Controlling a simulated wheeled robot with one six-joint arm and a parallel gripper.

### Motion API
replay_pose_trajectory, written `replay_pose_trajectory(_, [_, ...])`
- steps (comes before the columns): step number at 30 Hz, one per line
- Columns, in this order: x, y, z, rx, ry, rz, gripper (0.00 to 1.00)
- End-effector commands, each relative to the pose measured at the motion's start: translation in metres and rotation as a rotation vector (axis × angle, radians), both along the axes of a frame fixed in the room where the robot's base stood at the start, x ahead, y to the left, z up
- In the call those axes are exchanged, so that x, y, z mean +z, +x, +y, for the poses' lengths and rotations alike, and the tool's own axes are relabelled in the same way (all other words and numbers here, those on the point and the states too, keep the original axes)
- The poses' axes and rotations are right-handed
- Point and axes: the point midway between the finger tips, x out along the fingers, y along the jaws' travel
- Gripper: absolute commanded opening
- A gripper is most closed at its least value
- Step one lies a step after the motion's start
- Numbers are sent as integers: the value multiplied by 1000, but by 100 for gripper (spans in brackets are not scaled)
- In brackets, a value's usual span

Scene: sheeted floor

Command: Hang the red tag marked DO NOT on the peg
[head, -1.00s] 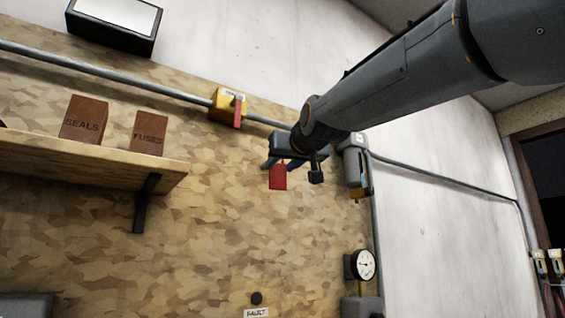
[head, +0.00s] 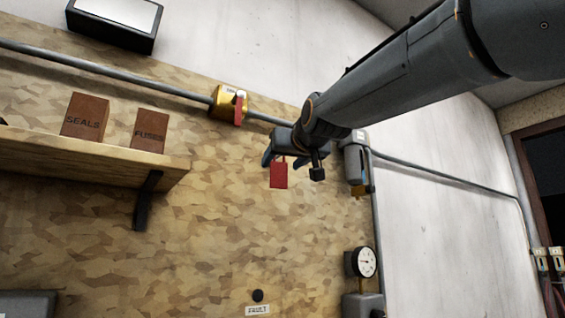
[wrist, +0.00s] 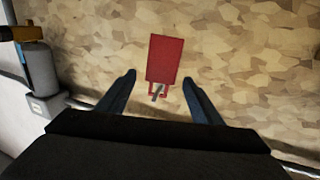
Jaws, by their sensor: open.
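The red tag (head: 279,174) hangs in front of the camouflage-patterned board in the head view, just below my gripper (head: 282,162). In the wrist view the tag (wrist: 165,59) shows as a plain red plate with a small loop at its lower end in the picture. A short grey peg (wrist: 158,92) shows at that loop and appears to pass through it. My gripper (wrist: 160,92) is open, with one blue finger on each side of the loop and a clear gap to both. No lettering on the tag is readable.
A yellow box with a red lever (head: 231,103) and a grey conduit run along the board top. A grey device (head: 355,165) is right of my gripper. A shelf (head: 95,158) holds brown boxes at left. A gauge (head: 363,262) and FAULT label (head: 257,310) are below.

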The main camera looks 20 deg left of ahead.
Motion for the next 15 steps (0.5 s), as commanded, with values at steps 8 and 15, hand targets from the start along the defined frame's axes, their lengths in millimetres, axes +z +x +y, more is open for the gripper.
replay_pose_trajectory(8, [0, -27, -19, 0, 1, -4, 60])
replay_pose_trajectory(15, [0, -54, -38, 0, 1, -2, 60])
